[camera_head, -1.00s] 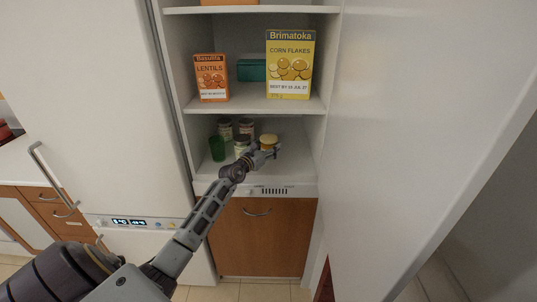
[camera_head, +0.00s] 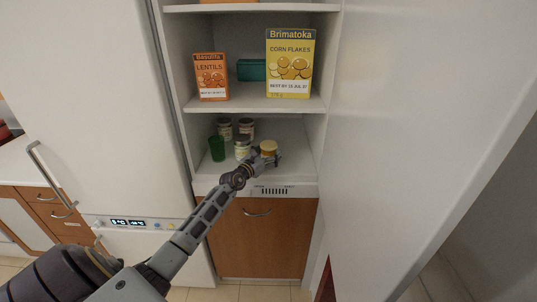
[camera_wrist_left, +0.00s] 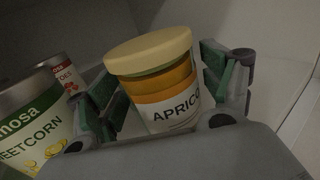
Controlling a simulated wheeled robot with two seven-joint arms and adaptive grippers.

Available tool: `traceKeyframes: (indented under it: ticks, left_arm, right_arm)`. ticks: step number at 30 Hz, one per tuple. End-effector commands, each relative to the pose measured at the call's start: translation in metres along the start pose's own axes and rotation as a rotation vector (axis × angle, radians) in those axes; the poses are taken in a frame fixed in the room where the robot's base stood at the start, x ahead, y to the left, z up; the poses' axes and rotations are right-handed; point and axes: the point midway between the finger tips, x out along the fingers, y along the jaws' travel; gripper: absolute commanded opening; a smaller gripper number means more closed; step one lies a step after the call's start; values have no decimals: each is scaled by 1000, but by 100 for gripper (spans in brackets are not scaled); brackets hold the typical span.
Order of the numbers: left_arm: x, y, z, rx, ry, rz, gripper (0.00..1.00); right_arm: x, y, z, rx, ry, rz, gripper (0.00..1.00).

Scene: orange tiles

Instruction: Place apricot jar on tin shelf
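The apricot jar (camera_head: 268,149), with a pale yellow lid and an orange and white label, stands on the cupboard's lower shelf (camera_head: 295,168). It fills the middle of the left wrist view (camera_wrist_left: 165,90). My left gripper (camera_head: 267,160) reaches in from the front, its fingers on either side of the jar. In the left wrist view the green-padded fingers (camera_wrist_left: 165,88) are apart; the right one is very close to the jar, and a small gap shows at the left one. The jar's base is hidden by the gripper. My right gripper is not in view.

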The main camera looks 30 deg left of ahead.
Motion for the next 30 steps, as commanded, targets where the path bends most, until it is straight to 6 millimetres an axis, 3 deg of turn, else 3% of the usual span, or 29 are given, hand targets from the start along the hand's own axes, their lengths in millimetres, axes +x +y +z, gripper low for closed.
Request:
traceKeyframes:
  ticks: [15, 30]
  left_arm:
    - [0, 0, 4, -1, -1, 0, 85]
    - [-32, 0, 2, 0, 1, 0, 85]
  right_arm:
    - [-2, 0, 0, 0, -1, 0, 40]
    - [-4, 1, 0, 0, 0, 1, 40]
